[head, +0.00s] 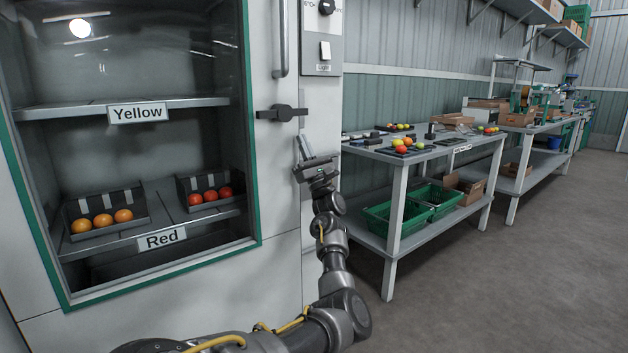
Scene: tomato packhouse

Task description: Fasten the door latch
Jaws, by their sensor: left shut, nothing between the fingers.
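The dark door latch (282,113) sits on the pale cabinet door (278,185), to the right of the green-edged window. It lies about level, and its right end reaches the edge strip of the cabinet. The door looks closed against the frame. My left gripper (303,146) is just below and slightly right of the latch, with its fingers pointing up. It is shut and empty, with a small gap to the latch in the picture. My right gripper is not in view.
A vertical door handle (281,40) stands above the latch. A control panel with a light switch (325,51) is at its upper right. Behind the window, shelves hold trays of orange and red tomatoes. A work table (437,150) with produce and green crates stands right; the floor in front is clear.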

